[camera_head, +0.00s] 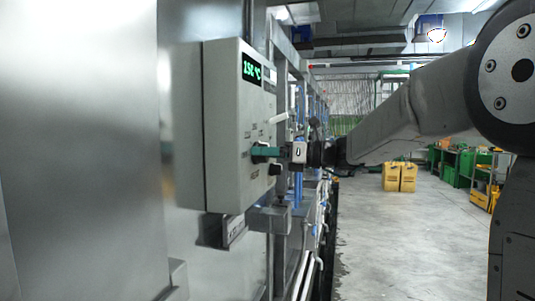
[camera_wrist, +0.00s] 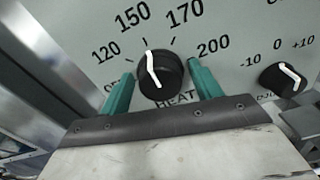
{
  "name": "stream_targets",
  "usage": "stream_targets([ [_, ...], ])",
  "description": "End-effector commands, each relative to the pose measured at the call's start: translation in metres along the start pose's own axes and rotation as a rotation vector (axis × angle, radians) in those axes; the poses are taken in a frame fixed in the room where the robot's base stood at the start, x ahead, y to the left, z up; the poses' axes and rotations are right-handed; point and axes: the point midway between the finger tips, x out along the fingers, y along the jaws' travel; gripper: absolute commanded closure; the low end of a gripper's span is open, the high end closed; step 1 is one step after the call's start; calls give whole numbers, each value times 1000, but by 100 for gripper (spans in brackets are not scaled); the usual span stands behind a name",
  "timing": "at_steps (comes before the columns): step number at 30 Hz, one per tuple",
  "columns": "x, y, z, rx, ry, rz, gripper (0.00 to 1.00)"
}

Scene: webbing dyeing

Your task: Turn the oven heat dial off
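The oven heat dial (camera_wrist: 163,83) is a round black knob with a white pointer line, above the word HEAT in the wrist view. Its pointer points up and slightly left, near the 150 mark. The scale runs from an off mark, partly hidden, at lower left through 120, 150 and 170 to 200. My gripper (camera_wrist: 160,70) has its teal fingers on either side of the dial, with a narrow gap visible on each side. In the head view my gripper (camera_head: 265,152) is at the face of the grey control box (camera_head: 222,125), and the dial is hidden there.
A second black knob (camera_wrist: 283,79), marked -10, 0, +10, sits right of the heat dial.

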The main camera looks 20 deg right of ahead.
Motion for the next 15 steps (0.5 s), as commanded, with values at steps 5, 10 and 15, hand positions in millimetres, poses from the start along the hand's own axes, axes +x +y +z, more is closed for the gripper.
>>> stream_targets([
  [5,0,0,0,0,0,0,77],
  [10,0,0,0,-5,0,0,77],
  [15,-1,0,0,-43,0,-1,77],
])
